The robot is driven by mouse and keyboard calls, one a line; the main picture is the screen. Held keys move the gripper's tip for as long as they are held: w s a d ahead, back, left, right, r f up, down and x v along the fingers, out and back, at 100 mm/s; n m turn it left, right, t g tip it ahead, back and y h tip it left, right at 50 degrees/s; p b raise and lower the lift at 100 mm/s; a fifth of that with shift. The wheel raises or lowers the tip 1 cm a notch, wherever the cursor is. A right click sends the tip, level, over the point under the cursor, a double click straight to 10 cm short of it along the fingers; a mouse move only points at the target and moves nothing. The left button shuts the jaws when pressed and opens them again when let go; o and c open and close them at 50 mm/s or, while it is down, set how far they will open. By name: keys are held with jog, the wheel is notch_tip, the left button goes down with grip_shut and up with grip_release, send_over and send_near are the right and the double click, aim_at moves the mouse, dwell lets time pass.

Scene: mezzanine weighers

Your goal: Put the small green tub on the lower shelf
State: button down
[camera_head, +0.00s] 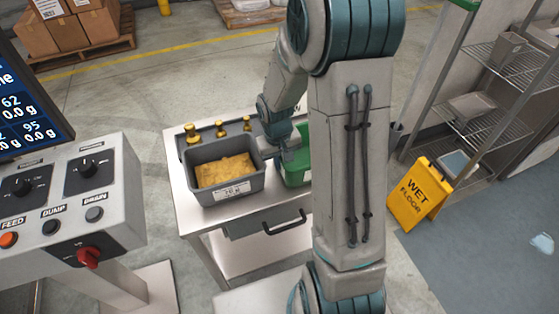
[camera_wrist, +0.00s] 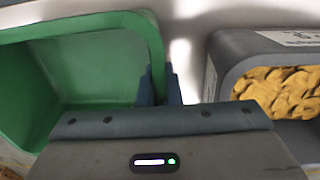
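The small green tub (camera_head: 293,178) stands on the metal table's top, right of the grey bin, mostly hidden behind my arm in the head view. In the wrist view the empty-looking green tub (camera_wrist: 90,65) fills the left side. My gripper (camera_wrist: 160,88) straddles its right wall, one finger inside and one outside, seemingly closed on it. In the head view my gripper (camera_head: 290,150) is partly hidden at the tub's left edge. A lower shelf (camera_head: 240,250) shows under the table top.
A grey bin (camera_head: 240,189) of yellow pieces stands close left of the tub; it also shows in the wrist view (camera_wrist: 228,60). Brass weights (camera_head: 220,128) stand behind it. A wire rack (camera_head: 480,125) and a yellow wet-floor sign (camera_head: 418,195) are at right. A control box (camera_head: 75,200) is at left.

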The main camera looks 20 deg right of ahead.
jog(key=shift+f, duration=0.15)
jog(key=c, duration=2)
grip_release()
jog(key=o, duration=0.4)
